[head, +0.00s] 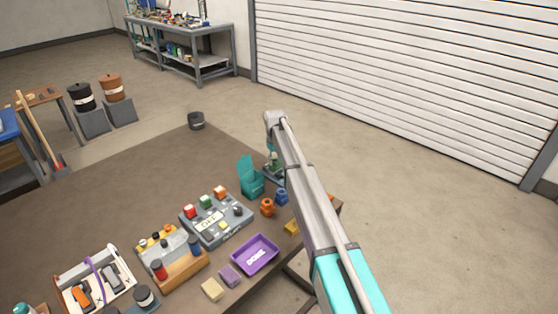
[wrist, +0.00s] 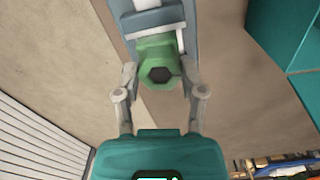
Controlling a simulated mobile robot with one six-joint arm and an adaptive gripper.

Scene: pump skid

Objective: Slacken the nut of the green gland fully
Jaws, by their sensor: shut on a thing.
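The green gland (wrist: 160,50) is in the upper middle of the wrist view, with its hexagonal green nut facing the camera and a dark hole in its centre. A grey-blue mount with a pale band stands behind it. My gripper (wrist: 158,76) has one finger on each side of the nut and is shut on it. In the head view a small part of the green gland (head: 274,158) shows beside my arm, which hides most of the gripper.
An orange fitting (head: 267,206) and a blue fitting (head: 281,196) stand near my arm. A teal open box (head: 250,178) is just left of the gland. A control box (head: 215,220) reading OFF and a purple DONE tray (head: 255,268) are nearer.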

